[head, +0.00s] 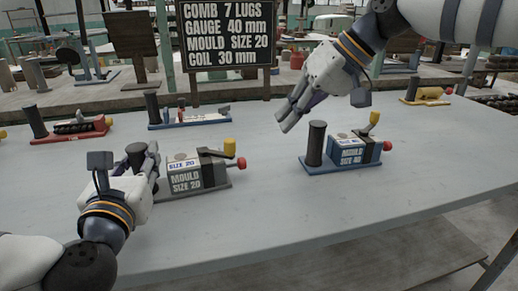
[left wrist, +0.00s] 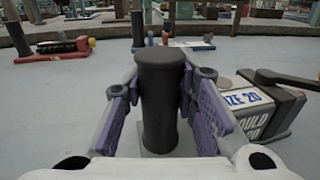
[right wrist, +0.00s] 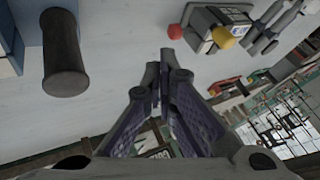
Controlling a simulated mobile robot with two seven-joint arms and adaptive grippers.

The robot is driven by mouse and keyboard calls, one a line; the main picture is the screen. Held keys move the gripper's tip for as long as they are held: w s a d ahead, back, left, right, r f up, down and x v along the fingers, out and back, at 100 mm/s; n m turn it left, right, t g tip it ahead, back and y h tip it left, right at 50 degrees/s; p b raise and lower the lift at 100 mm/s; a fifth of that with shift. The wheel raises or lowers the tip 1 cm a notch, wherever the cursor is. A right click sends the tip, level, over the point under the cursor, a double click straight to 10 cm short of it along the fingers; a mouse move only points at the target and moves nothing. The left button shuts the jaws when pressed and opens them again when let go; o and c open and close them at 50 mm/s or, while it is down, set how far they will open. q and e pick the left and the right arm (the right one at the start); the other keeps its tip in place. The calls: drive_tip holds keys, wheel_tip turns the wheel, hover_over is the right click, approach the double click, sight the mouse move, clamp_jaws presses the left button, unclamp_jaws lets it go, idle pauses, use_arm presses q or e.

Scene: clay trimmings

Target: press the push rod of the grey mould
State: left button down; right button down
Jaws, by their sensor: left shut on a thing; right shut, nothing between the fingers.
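The grey mould (head: 186,180), lettered "SIZE 20", stands on the table right of my left gripper (head: 153,158). At its right end are a red knob (head: 241,163) and a dark lever (head: 211,153) with a yellow knob (head: 229,147). The left gripper is shut around the dark upright post (left wrist: 162,100) at the mould's left end. In the right wrist view the mould (right wrist: 205,25) is at the top, its red knob (right wrist: 175,32) facing inward. My right gripper (head: 284,118) is shut and empty above the table, between the grey and blue moulds, apart from both.
A blue mould (head: 345,153), lettered "SIZE 40", stands to the right with its own dark post (head: 316,142). A red-based tool (head: 70,130) and a blue-based one (head: 188,120) lie farther back. A lettered board (head: 227,35) stands behind. The front table is clear.

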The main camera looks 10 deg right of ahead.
use_arm(q)
drive_tip(key=shift+f, duration=0.35)
use_arm(e)
drive_tip(key=shift+f, duration=0.15)
drive_tip(key=x, duration=1)
drive_tip(key=shift+s+a, duration=0.15)
drive_tip(key=shift+a, duration=1.35)
drive_tip(key=v, duration=1)
